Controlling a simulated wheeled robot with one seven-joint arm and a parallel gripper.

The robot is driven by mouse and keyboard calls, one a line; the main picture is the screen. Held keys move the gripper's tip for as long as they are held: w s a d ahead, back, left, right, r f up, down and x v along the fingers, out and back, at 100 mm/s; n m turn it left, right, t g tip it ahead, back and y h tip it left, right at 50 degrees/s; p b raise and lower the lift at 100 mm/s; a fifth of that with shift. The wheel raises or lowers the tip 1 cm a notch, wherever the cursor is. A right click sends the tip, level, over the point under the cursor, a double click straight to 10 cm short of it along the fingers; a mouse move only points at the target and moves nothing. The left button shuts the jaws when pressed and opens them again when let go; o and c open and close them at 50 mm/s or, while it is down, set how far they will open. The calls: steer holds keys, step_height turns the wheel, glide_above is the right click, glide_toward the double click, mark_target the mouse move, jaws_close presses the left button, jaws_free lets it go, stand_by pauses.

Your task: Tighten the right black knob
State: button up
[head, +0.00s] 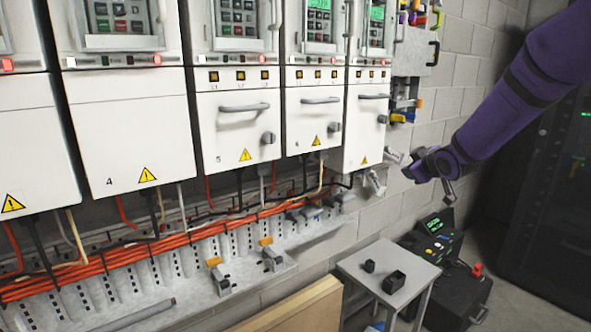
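Dark grey knobs stick out from the white drive doors: one on drive 5 (268,138), one on drive 6 (334,127), and the rightmost knob (382,119) on the last door. I cannot tell for sure which one is the right black knob. My gripper (428,182) hangs at the end of my purple arm, right of the last door and lower than its knob. It is apart from all three knobs. Its fingers are small and seen at an angle, so their opening is unclear. I see nothing held in it.
A small grey table (388,262) with two small black pieces stands below my gripper. A black case (440,240) and a red-topped box (465,295) are beside it. Orange cables (130,255) run under the drives. A dark cabinet (545,170) stands at the right.

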steer(key=s+r+m+g+h, duration=0.15)
steer(key=s+r, duration=0.35)
steer(key=s, duration=0.5)
steer(key=s+r+m+g+h, duration=0.1)
steer(key=s+r+m+g, duration=0.3)
steer(key=s, duration=0.7)
steer(key=s+a+f+m+g, duration=0.1)
steer(key=s+a+m+g, duration=0.1)
steer(key=s, duration=2.2)
steer(key=shift+a+m+y, duration=0.25)
steer(key=shift+m+y, duration=0.2)
steer(key=shift+f, duration=0.1)
